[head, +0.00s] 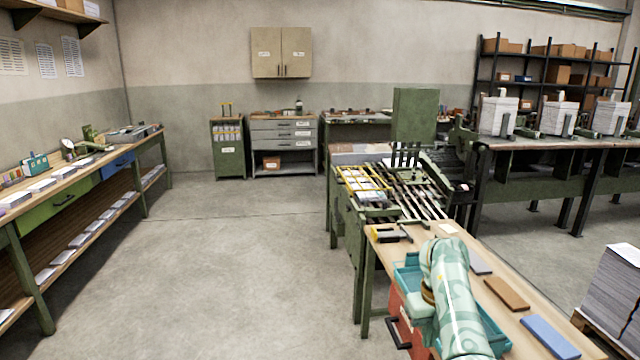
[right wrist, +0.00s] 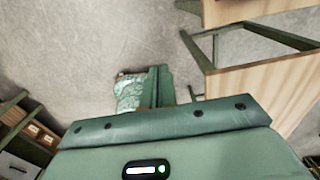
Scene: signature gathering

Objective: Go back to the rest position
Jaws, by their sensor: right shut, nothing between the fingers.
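My right arm (head: 455,295), pale green and marbled, rises from the bottom of the head view in front of the wooden bench on the right. I cannot make out its fingertips there. In the right wrist view my right gripper (right wrist: 158,72) is shut and empty, its green fingers close together above the grey floor. A pale marbled shape shows beside the fingers, partly hidden. My left gripper is in neither view.
The wooden bench (head: 455,252) carries a blue pad (head: 550,337) and a brown pad (head: 506,293). A teal tray (head: 407,276) is beside my arm. A green machine (head: 415,115) stands behind. A long bench (head: 90,180) is at the left; the middle floor (head: 230,270) is clear.

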